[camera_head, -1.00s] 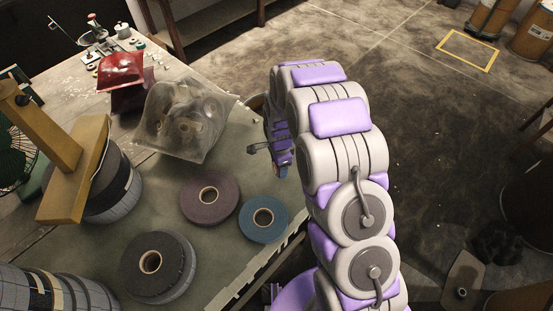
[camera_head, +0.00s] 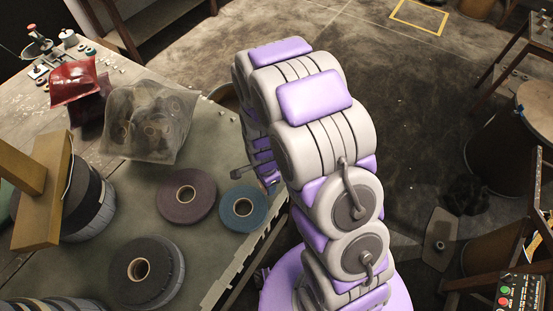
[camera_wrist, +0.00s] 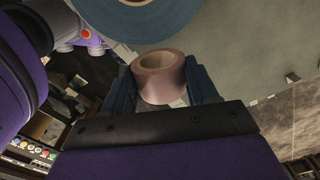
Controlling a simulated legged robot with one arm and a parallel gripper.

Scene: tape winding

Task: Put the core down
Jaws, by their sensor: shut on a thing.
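The core (camera_wrist: 158,85) is a small pinkish-brown ring with a pale hollow centre. In the wrist view it sits between the two dark blue fingers of my gripper (camera_wrist: 163,78), which is shut on it. In the head view my gripper (camera_head: 270,181) is mostly hidden behind my arm, beside the table's edge, and I cannot make out the core there. A blue tape roll (camera_head: 243,222) lies flat on the table close to my gripper; it also shows at the top of the wrist view (camera_wrist: 150,28). I cannot tell the core's height.
A mauve roll (camera_head: 170,201) and a black roll (camera_head: 120,282) lie on the green table mat (camera_head: 190,240). Clear bags (camera_head: 150,122) and a red bag (camera_head: 73,80) lie further back. Floor lies beyond the right edge.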

